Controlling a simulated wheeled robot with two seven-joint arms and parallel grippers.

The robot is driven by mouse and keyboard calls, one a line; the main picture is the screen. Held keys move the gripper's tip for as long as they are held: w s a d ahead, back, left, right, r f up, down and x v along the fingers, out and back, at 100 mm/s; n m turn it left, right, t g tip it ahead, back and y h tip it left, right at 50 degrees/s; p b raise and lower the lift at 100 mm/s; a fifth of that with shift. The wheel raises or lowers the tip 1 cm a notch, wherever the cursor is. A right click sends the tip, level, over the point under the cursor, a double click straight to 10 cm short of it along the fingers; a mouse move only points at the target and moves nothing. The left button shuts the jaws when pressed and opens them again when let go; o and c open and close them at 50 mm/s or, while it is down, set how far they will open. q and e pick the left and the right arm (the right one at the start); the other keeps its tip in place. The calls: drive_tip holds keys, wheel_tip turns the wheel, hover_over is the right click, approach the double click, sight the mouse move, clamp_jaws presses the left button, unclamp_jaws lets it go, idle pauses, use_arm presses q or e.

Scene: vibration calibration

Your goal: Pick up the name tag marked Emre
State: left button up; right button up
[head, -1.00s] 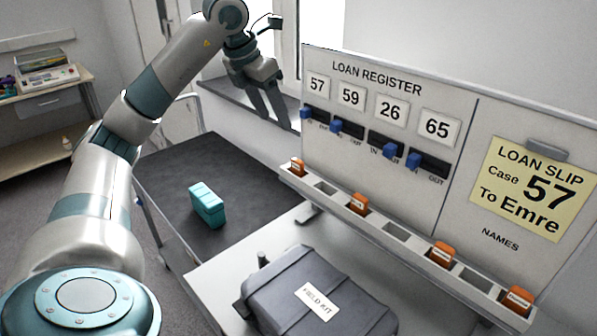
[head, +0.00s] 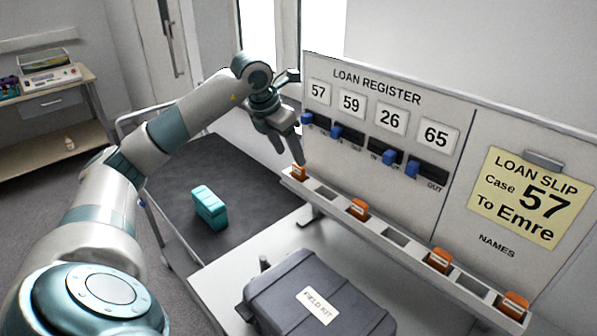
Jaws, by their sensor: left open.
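Several orange name tags stand in slots of the grey rack along the board's lower edge: a far-left tag (head: 299,172), a second tag (head: 358,209), a third tag (head: 440,260) and a far-right tag (head: 514,304). Their lettering is too small to read, so I cannot tell which is marked Emre. My left gripper (head: 299,157) is open, pointing down just above the far-left tag. I cannot tell whether its fingers touch the tag. The yellow loan slip (head: 528,200) reads Case 57, To Emre. My right gripper is not in view.
The loan register board (head: 375,130) stands behind the rack (head: 400,237), with blue sliders under 57, 59, 26 and 65. A grey field kit case (head: 310,300) lies on the table in front. A teal case (head: 210,208) rests on a dark cart top (head: 180,170).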

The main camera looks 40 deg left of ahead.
sight(296, 166)
use_arm(q)
drive_tip(key=shift+x, duration=0.8)
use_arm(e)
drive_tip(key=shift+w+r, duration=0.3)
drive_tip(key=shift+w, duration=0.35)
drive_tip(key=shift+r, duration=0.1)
use_arm(q)
drive_tip(key=p+x, duration=0.1)
drive_tip(key=x, duration=0.1)
drive_tip(key=p+x, duration=0.2)
drive_tip(key=shift+w, duration=0.3)
drive_tip(key=shift+w+f, duration=0.15)
drive_tip(key=shift+f, duration=0.25)
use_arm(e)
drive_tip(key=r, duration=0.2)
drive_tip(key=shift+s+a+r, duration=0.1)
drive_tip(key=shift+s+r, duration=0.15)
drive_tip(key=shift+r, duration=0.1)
